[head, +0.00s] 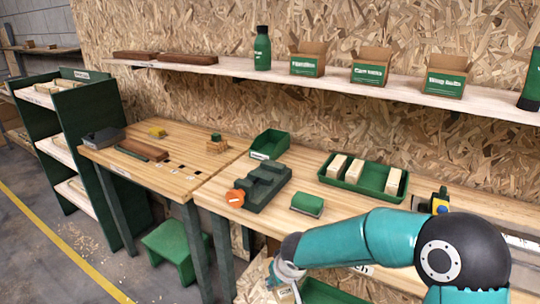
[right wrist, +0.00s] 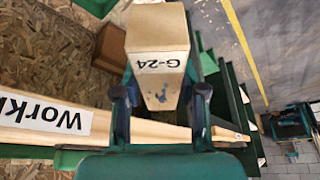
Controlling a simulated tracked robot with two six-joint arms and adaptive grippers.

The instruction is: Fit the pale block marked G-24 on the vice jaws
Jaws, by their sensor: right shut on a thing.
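The pale block marked G-24 (right wrist: 157,28) is between the fingers of my right gripper (right wrist: 161,92) in the right wrist view, its label upside down there. The gripper is shut on it. In the head view my right gripper (head: 283,284) is low, in front of the bench's front edge, and the block is mostly hidden at the bottom. The dark green vice (head: 266,186) with an orange knob (head: 235,198) sits on the bench, above and left of the gripper in the picture, with its jaws clear. My left gripper is not in view.
A green tray (head: 331,182) with several pale blocks stands right of the vice. An empty green bin (head: 270,145) is behind it, and a green-topped block (head: 307,204) lies near the front edge. A green stool (head: 175,250) stands on the floor. A shelf (head: 395,92) runs above.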

